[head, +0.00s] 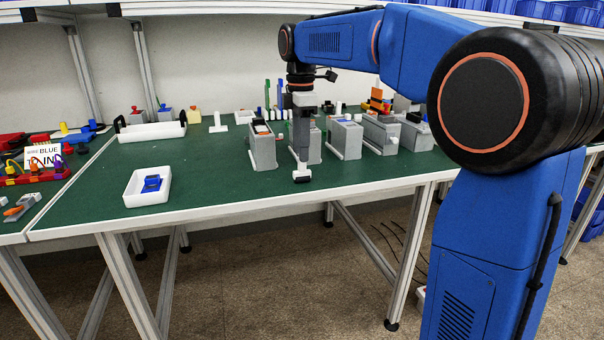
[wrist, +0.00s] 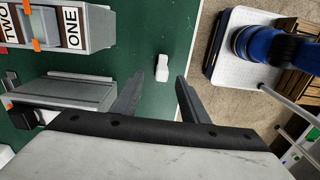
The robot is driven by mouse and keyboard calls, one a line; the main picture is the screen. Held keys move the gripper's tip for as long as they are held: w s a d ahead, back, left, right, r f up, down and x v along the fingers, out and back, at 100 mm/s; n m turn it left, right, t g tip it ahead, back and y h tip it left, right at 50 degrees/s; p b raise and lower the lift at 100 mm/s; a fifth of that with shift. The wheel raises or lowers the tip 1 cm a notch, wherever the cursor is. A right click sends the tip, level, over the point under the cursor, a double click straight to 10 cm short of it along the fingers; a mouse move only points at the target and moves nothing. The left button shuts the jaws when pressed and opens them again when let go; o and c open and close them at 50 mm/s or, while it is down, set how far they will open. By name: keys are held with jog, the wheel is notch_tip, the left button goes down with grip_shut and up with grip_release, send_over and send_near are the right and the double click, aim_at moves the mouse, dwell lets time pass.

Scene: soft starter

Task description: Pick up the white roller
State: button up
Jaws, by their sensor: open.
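A small white piece (wrist: 162,68), which looks like the white roller, lies on the green table top near its white front edge. It is narrower at one end. In the head view a white piece (head: 302,172) shows at the foot of my gripper (head: 301,160), partly hidden by it. My gripper points down over the table front. In the wrist view my gripper (wrist: 160,77) is open and empty, with the white piece between the lines of its fingertips. How far the tips are above it I cannot tell.
A white tray (head: 133,196) with a blue part stands left. The table between is clear.

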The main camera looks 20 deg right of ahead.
aim_at(302, 171)
jog(key=shift+s+d+f, duration=0.1)
jog(key=shift+f, duration=1.35)
jog(key=shift+s+d+f, duration=0.1)
jog(key=shift+f, duration=1.3)
grip_shut()
